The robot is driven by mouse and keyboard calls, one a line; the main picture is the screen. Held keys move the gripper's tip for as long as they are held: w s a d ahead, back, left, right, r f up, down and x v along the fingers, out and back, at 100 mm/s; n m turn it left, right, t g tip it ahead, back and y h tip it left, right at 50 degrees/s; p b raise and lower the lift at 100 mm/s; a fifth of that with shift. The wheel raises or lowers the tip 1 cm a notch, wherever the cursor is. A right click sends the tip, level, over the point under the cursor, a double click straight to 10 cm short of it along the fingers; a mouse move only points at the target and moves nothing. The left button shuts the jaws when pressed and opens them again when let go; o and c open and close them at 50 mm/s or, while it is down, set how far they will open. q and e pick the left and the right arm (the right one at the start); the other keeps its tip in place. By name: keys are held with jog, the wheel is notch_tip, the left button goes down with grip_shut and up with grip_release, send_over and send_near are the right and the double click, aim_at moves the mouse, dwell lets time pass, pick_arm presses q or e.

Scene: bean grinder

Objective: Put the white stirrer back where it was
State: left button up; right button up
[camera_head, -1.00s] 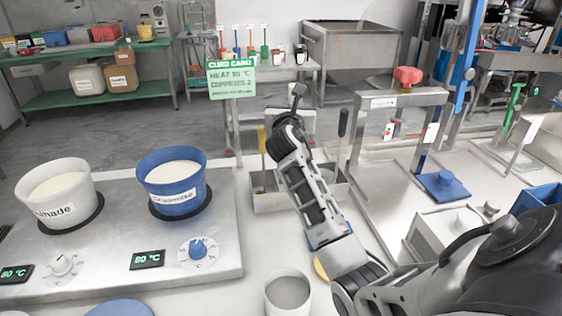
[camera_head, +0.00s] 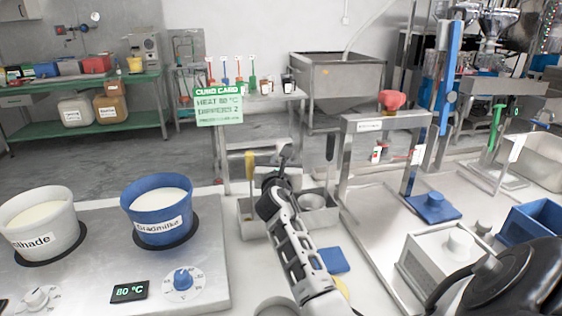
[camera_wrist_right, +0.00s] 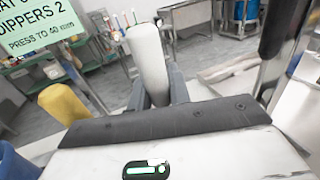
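The white stirrer (camera_wrist_right: 148,62) shows its thick white handle between the dark fingers of my right gripper (camera_wrist_right: 158,88) in the right wrist view. The gripper looks shut on the handle. In the head view my right gripper (camera_head: 285,152) is over the metal holder tray (camera_head: 254,230), and the white stirrer's lower part cannot be made out. A yellow-handled tool (camera_head: 250,165) stands at the tray's left and also shows in the right wrist view (camera_wrist_right: 62,103). A dark-handled tool (camera_head: 330,148) stands at the right.
A white pot (camera_head: 38,240) and a blue pot (camera_head: 158,232) of white liquid stand on the heater at left. A green card (camera_head: 218,105) stands behind the tray. A metal frame (camera_head: 385,122) and a grey box (camera_head: 437,279) are at right.

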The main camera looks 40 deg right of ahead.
jog(key=o, duration=0.4)
jog(key=shift+r, duration=0.25)
jog(key=v, duration=1.2)
jog(key=shift+s+f, duration=0.1)
